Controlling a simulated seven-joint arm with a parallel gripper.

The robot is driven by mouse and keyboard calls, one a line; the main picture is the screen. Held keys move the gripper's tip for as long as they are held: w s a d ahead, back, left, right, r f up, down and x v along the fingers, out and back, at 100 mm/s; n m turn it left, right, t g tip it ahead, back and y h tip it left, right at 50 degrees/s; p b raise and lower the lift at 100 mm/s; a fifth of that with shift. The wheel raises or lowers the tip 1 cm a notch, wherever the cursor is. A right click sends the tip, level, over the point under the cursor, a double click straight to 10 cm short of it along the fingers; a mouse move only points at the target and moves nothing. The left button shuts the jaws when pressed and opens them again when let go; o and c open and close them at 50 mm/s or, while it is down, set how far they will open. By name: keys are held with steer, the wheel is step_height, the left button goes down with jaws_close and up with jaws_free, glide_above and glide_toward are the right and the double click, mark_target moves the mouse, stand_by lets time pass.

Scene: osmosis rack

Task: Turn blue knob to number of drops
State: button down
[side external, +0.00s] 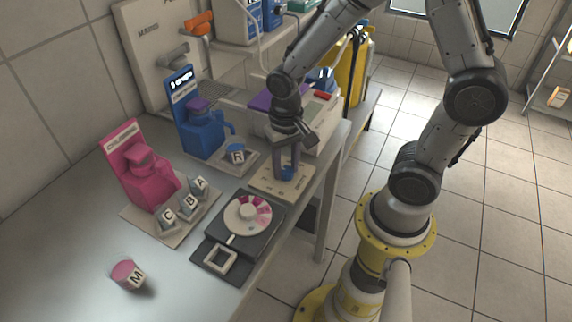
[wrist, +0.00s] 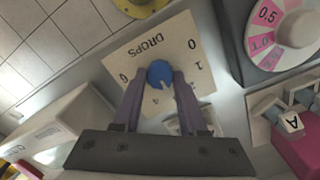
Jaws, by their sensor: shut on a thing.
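The blue knob (wrist: 160,74) sits on a pale plate (wrist: 125,58) marked DROPS, with digits around the knob. A 0 and a 1 read on the right; other digits are partly covered or unclear. My gripper (wrist: 157,82) is shut on the knob, one finger on each side. A small light notch shows on the knob's lower edge in the wrist view; which digit it points at I cannot tell. In the side view, my gripper (side external: 287,166) points down over the plate (side external: 266,184), and the blue knob (side external: 287,174) shows between its fingers.
A dark box with a pink-and-white dial (side external: 248,214) stands in front of the plate. A blue dispenser (side external: 203,130) with a cup R (side external: 236,153) and a pink dispenser (side external: 148,178) with cups A, B, C stand left. Cup M (side external: 127,275) is at the front. Bare table lies around it.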

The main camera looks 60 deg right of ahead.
mark_target(286, 169)
steer(key=shift+r, duration=0.1)
stand_by(0.3)
steer(key=shift+c, duration=2.2)
jaws_free()
step_height(286, 169, up, 14)
steer(key=s+r+n+t, duration=0.4)
steer(key=s+n+t, duration=0.1)
steer(key=s, duration=0.5)
steer(key=shift+n+t, duration=0.3)
steer(key=shift+n, duration=0.5)
